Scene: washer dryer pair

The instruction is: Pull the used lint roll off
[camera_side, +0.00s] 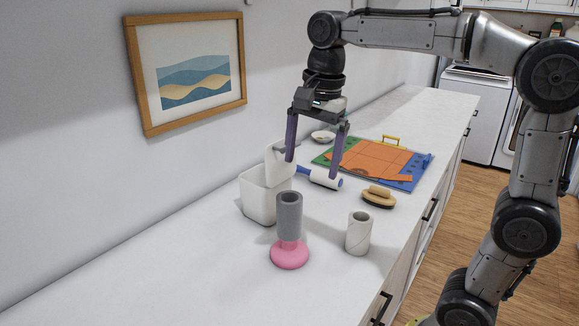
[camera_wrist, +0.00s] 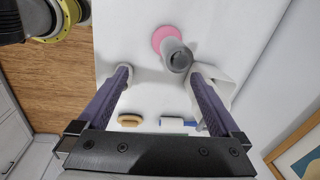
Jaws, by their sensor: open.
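A grey roll (camera_side: 289,214) stands upright on a pink round base (camera_side: 290,255) on the white counter; the wrist view shows the grey roll (camera_wrist: 177,58) and pink base (camera_wrist: 162,36) from above. A white roll (camera_side: 359,234) stands upright to their right. A lint roller with a blue handle and pale roll (camera_side: 323,178) lies on the counter; it also shows in the wrist view (camera_wrist: 172,122). My gripper (camera_side: 313,166) is open and empty, pointing down above the counter, beyond the grey roll in the side view. Its fingers (camera_wrist: 159,75) touch nothing that I can make out.
A white bin (camera_side: 262,200) with its lid raised stands behind the grey roll, left of my gripper. A wooden brush (camera_side: 378,196) lies to the right. A coloured board (camera_side: 400,179) and a small white dish (camera_side: 323,136) sit farther back. The counter's near left is clear.

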